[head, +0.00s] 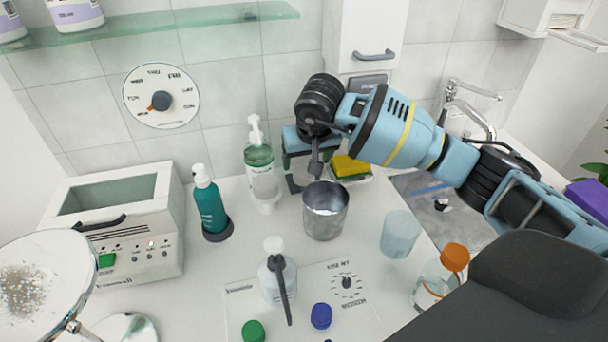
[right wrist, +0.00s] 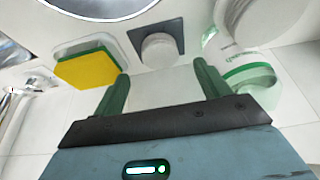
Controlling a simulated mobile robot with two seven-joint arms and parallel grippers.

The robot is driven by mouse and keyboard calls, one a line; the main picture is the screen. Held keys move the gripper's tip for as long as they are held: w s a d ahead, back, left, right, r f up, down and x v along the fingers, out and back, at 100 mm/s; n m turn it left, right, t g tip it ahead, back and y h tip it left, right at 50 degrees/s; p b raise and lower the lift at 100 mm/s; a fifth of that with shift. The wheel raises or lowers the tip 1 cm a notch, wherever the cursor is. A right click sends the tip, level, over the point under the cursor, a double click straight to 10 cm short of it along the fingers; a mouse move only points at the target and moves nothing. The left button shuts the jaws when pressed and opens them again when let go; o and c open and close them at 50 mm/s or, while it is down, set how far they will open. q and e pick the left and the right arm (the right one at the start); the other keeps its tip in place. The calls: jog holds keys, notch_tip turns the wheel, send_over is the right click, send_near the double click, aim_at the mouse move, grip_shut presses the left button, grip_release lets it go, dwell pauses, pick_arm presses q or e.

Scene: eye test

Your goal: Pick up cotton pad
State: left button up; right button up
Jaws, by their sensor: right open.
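A white round pad-like thing, which I take for the cotton pad (right wrist: 159,47), lies on a dark square plate (right wrist: 177,31) in the right wrist view. In the head view the plate (head: 293,185) shows behind the metal cup, and the pad is mostly hidden by my right arm. My right gripper (head: 303,160) is over the back of the counter. In the right wrist view its two green fingers (right wrist: 160,80) are apart with nothing between them, and the pad shows just beyond their tips. My left gripper is not in view.
A yellow sponge (right wrist: 86,71) lies beside the plate, and a clear green-labelled pump bottle (head: 260,172) stands on the other side. The metal cup (head: 326,212) stands in front. A teal bottle (head: 210,203) and a frosted cup (head: 400,233) stand farther out.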

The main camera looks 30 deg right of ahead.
aim_at(304, 171)
jog(key=shift+x, duration=2.5)
jog(key=c, duration=1)
